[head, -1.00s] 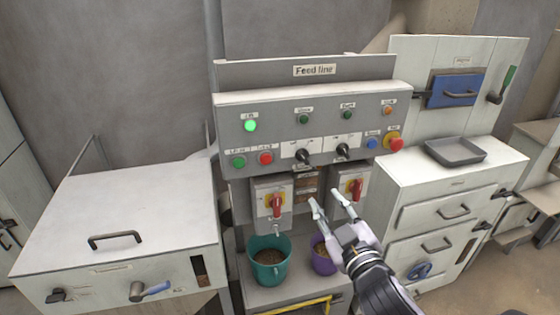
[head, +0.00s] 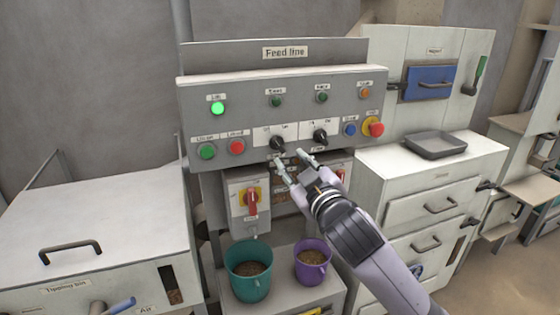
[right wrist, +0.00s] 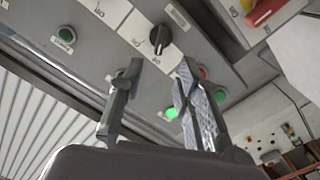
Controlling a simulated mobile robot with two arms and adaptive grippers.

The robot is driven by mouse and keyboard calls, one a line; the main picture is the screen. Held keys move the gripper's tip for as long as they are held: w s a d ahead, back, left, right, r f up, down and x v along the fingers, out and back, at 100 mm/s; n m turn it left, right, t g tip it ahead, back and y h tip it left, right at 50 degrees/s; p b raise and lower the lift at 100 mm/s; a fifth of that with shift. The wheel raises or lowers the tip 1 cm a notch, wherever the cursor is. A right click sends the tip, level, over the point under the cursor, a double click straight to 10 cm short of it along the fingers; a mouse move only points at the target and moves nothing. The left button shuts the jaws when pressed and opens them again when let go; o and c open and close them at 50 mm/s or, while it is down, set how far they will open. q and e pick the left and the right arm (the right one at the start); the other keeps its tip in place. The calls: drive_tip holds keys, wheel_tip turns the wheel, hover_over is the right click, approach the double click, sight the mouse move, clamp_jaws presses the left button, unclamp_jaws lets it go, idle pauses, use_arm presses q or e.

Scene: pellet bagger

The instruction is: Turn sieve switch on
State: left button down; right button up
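The grey Feed line panel carries two black rotary switches side by side on white plates, a left one (head: 277,143) and a right one (head: 320,136). Their small labels are too blurred to read, so I cannot tell which is the sieve switch. My right gripper (head: 288,157) is open and empty, just below the left rotary switch. In the right wrist view a black rotary knob (right wrist: 159,40) sits beyond the gap between the open fingertips (right wrist: 160,68), apparently untouched. My left gripper is out of view.
A green button (head: 207,151) and red button (head: 237,147) are left of the switches; a blue button (head: 350,130) and red emergency knob (head: 375,128) are right. A red-yellow isolator (head: 251,201), teal bucket (head: 247,270) and purple bucket (head: 312,262) are below.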

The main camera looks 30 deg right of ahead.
sight(278, 145)
drive_tip(key=p+x, duration=0.2)
drive_tip(key=x, duration=0.7)
drive_tip(key=shift+c, duration=0.2)
clamp_jaws()
